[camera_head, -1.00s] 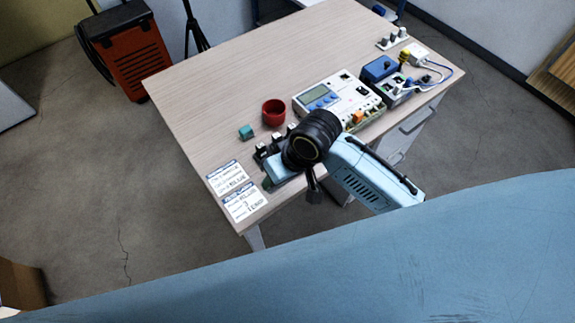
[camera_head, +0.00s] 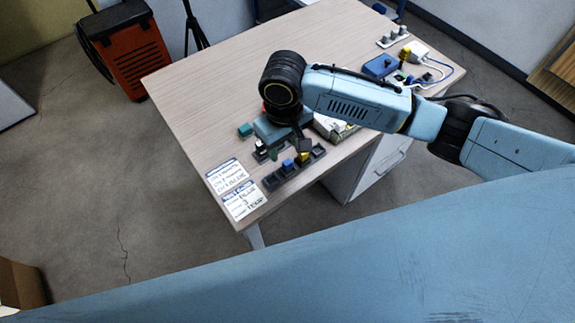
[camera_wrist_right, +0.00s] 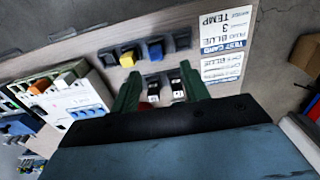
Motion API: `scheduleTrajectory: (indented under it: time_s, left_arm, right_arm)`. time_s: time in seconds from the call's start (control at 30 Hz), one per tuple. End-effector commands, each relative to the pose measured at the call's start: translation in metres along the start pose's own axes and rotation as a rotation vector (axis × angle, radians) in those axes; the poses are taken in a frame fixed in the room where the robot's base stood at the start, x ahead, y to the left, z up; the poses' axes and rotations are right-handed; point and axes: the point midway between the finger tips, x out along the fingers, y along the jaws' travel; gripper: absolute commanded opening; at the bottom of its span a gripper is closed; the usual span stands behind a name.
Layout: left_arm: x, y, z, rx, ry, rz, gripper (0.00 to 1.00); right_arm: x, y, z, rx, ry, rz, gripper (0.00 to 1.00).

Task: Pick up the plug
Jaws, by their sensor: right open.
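A blue plug (camera_head: 288,165) and a yellow plug (camera_head: 303,158) sit in a dark rack (camera_head: 270,181) near the table's front edge. In the right wrist view the blue plug (camera_wrist_right: 156,49) and yellow plug (camera_wrist_right: 128,59) lie just beyond my fingertips. My right gripper (camera_wrist_right: 160,73) is open, its two green fingers spread, with nothing held. Two black pieces with white labels (camera_wrist_right: 153,91) show between the fingers, nearer the palm. In the head view the right gripper (camera_head: 286,151) hangs over the rack area and partly hides it. My left gripper is not in view.
Two printed cards (camera_head: 243,201) lie left of the rack. A white panelled device (camera_wrist_right: 72,93) stands beside the gripper. Blue boxes and cables (camera_head: 381,66) are at the far right. The table's left and back are clear.

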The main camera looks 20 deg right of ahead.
Motion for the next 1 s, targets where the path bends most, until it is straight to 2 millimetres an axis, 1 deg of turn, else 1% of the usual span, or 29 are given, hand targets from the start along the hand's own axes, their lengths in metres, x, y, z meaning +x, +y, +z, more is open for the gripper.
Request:
scheduleTrajectory:
  time_s: [0.03, 0.27, 0.5, 0.6, 0.87, 1.0]
  left_arm:
    - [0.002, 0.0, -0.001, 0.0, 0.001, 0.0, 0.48]
    - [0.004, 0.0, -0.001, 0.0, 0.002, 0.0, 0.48]
    - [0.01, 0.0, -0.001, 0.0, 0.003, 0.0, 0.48]
    - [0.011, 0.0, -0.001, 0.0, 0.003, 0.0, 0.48]
    - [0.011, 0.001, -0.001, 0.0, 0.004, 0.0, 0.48]
    - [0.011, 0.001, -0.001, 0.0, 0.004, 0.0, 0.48]
  right_arm:
    - [0.009, 0.0, 0.0, 0.001, -0.002, 0.001, 0.45]
    - [0.024, 0.002, 0.0, 0.0, 0.0, 0.001, 0.45]
    - [0.06, 0.008, 0.0, 0.0, 0.0, 0.001, 0.45]
    - [0.068, 0.008, 0.0, -0.001, 0.001, 0.001, 0.45]
    - [0.07, 0.008, 0.0, -0.002, 0.003, 0.001, 0.45]
    - [0.07, 0.008, 0.0, -0.002, 0.003, 0.0, 0.28]
